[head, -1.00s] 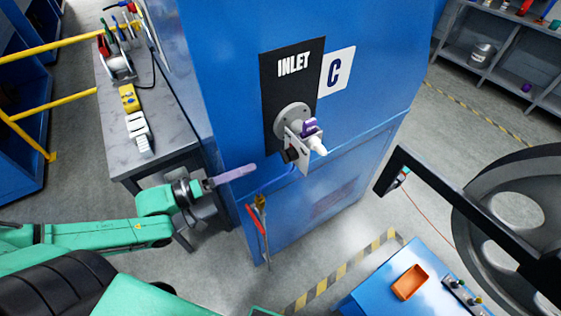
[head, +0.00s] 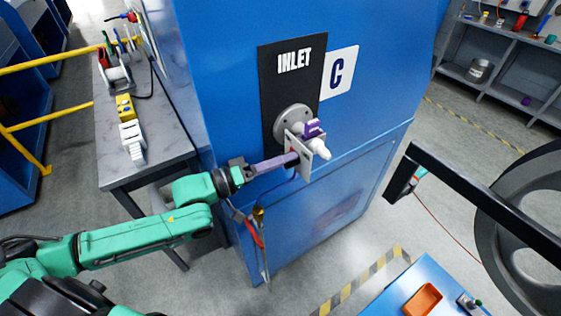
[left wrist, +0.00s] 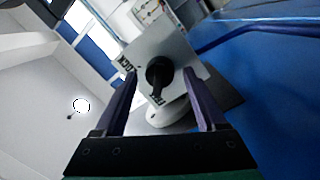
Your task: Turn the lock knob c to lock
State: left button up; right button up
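The lock knob (left wrist: 158,73) is black and sits on a light plate (left wrist: 180,50) in the left wrist view. Its pointer is toward the "FREE" lettering; "LOCK" lettering is on the plate's left. In the head view the plate (head: 305,157) stands off the inlet flange beside the "C" label (head: 339,73). My left gripper (left wrist: 160,74) is open, with one finger on each side of the knob and gaps visible. In the head view my left gripper (head: 293,158) reaches the plate from the left and largely hides the knob. My right gripper is not in view.
A white nozzle with a purple part (head: 314,130) juts out just right of the plate. The blue cabinet (head: 225,60) stands behind. Pliers and tools (head: 257,235) hang below my left wrist. A workbench (head: 165,125) is at left, a blue table (head: 385,295) at lower right.

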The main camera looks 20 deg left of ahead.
pick_arm(q)
grip_shut()
jog(key=shift+r+m, duration=0.1)
jog(key=shift+m, duration=0.2)
jog(key=shift+s+d+r+m+y+p, duration=0.1)
jog(key=shift+m+y+p, duration=0.25)
jog(key=shift+m+p, duration=1.5)
jog(key=shift+d+r+m+y+p, duration=0.15)
jog(key=shift+m+y, duration=0.25)
jog(key=shift+m, duration=3.1)
jog(key=shift+s+a+f+m+y+p, duration=0.1)
jog(key=shift+m+y+p, duration=0.25)
jog(key=shift+m+p, duration=1.5)
jog(key=shift+m+b, duration=0.8)
jog(key=shift+m, duration=0.2)
jog(key=shift+o, duration=1)
grip_release()
jog(key=shift+d, duration=0.1)
